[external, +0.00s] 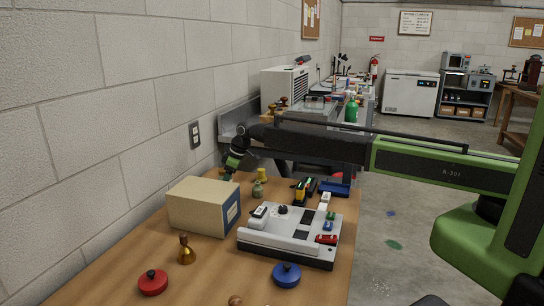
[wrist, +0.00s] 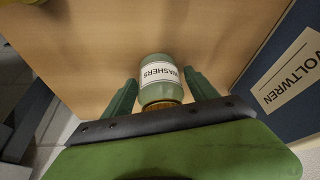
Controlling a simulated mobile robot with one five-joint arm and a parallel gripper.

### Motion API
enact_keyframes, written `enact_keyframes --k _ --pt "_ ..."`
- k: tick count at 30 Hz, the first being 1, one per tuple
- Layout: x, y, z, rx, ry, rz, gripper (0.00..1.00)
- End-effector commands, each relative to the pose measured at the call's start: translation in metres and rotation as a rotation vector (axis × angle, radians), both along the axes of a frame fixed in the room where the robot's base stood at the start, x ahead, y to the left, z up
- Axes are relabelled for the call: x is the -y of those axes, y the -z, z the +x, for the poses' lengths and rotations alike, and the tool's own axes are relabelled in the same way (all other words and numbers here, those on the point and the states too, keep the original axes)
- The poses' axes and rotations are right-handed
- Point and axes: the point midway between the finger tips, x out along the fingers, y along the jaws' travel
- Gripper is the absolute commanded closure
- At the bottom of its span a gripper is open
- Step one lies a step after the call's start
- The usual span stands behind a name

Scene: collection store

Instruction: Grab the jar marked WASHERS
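The jar marked WASHERS (wrist: 158,75) is green with a white label and a gold lid. In the wrist view it lies between the two green fingers of my gripper (wrist: 161,82), with the lid towards the palm. The fingers are apart, with a narrow gap showing on each side of the jar. In the external view my gripper (external: 229,173) points down behind the tan box (external: 198,206), its tips partly hidden. A small green jar (external: 258,189) stands right of the box there; I cannot tell whether it is the same jar.
The box's blue side (wrist: 285,75), lettered VOLTWREN, is close on the right in the wrist view. On the wooden bench (external: 130,262) are a yellow piece (external: 262,174), a grey device (external: 290,235), a brass bell (external: 186,250), and red (external: 153,283) and blue (external: 286,275) lidded pieces.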

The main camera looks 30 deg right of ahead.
Motion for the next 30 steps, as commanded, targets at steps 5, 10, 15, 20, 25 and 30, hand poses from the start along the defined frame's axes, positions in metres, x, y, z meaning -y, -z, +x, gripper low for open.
enact_keyframes --k 5,10,15,20,25,30 --pt "0.000 0.000 0.000 0.000 0.000 0.000 0.58" --pt "0.000 0.000 0.000 0.000 0.000 0.000 0.80" --pt "0.000 0.000 0.000 0.000 0.000 0.000 0.97" --pt "0.000 -0.001 0.000 0.000 0.000 0.000 0.97" --pt "0.000 -0.018 0.000 0.000 0.000 0.000 0.97" --pt "0.000 -0.051 0.000 0.000 0.000 0.000 0.97"
